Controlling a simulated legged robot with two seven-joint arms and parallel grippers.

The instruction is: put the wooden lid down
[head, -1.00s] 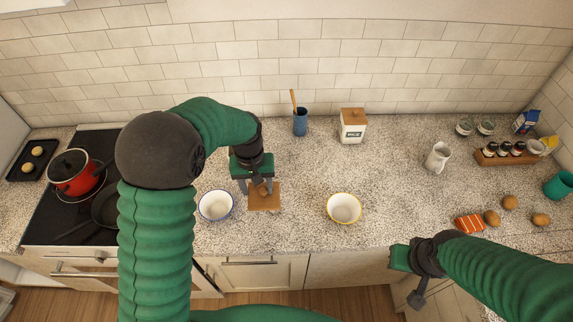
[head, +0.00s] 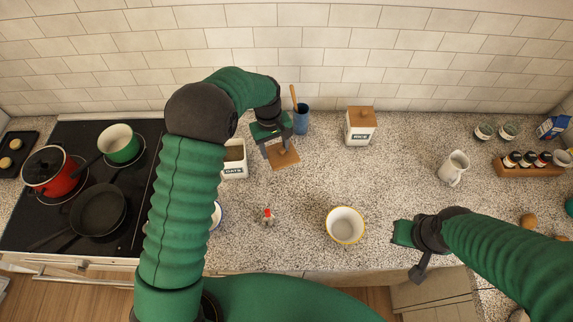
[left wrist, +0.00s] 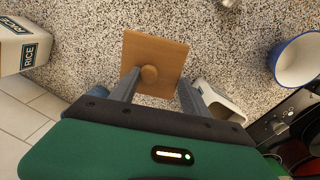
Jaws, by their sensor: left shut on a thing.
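The wooden lid (head: 287,161) is a square brown plate with a round knob. My left gripper (head: 279,149) is shut on the knob, with the plate below the fingers. In the left wrist view the lid (left wrist: 158,50) shows against the speckled counter, its knob between the fingertips (left wrist: 152,82). I cannot tell whether the lid touches the counter. An open white canister (head: 235,172) with dark lettering and no lid stands just left of it. My right gripper (head: 412,252) is over the counter's front edge at the right, apart from everything; its jaw opening is unclear.
A blue utensil cup (head: 301,119) stands close behind the lid, and a lidded RICE canister (head: 360,128) is to its right. A yellow-rimmed bowl (head: 345,226) and a small red-topped shaker (head: 268,215) are nearer the front. Counter between the lid and pitcher (head: 453,168) is clear.

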